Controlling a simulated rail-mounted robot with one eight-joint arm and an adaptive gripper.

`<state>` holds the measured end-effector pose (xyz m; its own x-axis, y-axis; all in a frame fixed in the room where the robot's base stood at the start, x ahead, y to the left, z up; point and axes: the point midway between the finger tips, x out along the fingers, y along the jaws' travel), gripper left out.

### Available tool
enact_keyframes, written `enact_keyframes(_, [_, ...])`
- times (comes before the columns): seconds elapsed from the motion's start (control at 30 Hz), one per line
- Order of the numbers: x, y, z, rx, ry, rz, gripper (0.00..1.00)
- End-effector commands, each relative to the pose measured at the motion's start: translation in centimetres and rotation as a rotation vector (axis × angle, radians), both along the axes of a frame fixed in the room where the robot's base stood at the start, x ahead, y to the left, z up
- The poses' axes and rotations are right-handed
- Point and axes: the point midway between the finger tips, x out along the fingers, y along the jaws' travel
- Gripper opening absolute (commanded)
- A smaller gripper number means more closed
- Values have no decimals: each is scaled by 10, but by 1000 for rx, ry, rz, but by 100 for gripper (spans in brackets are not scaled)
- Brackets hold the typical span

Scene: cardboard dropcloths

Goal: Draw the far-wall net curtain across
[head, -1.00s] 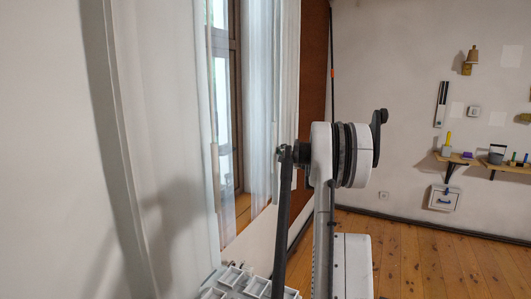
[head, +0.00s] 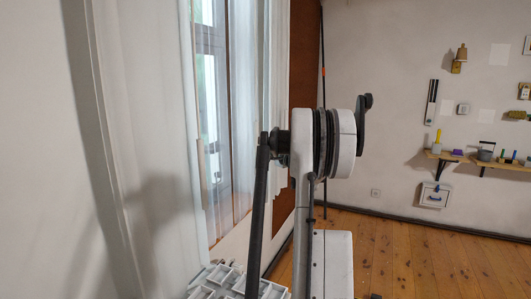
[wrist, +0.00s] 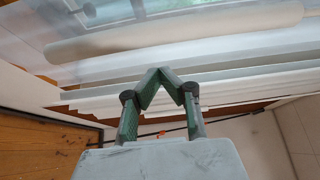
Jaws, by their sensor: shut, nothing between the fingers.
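White net curtain hangs in folds along the window wall in the head view. One sheer length (head: 165,110) is on the near side, and another sheer length (head: 248,95) hangs beyond, near the window (head: 208,75). In the wrist view, pale curtain folds (wrist: 235,72) run across the picture just beyond the fingertips. My gripper (wrist: 155,72) has its two green-padded fingers brought together at the tips, with nothing held. The tips overlap the folds in the picture; I cannot tell whether they touch. My gripper is hidden in the head view, where only my arm shows.
A long pale rounded shape (wrist: 180,35) lies beyond the folds. The far wall carries shelves with small items (head: 460,157) and a white box (head: 435,195). A dark upright pole (head: 323,110) stands by the brown panel (head: 303,70). The wooden floor (head: 420,255) at right looks clear.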

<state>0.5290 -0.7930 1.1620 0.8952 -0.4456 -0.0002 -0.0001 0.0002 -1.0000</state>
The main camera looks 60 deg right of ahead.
Motion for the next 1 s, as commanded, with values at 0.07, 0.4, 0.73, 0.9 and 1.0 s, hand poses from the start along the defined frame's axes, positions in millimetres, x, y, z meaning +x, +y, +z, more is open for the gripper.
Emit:
enact_keyframes(0.07, [-6,-1,1,0,0,1,0])
enact_keyframes(0.4, [-62,27,0,0,0,0,0])
enact_keyframes(0.73, [-88,41,0,0,0,2,0])
enact_keyframes(0.9, [-89,41,0,0,0,2,0])
enact_keyframes(1.0, [-87,43,0,-1,5,6,0])
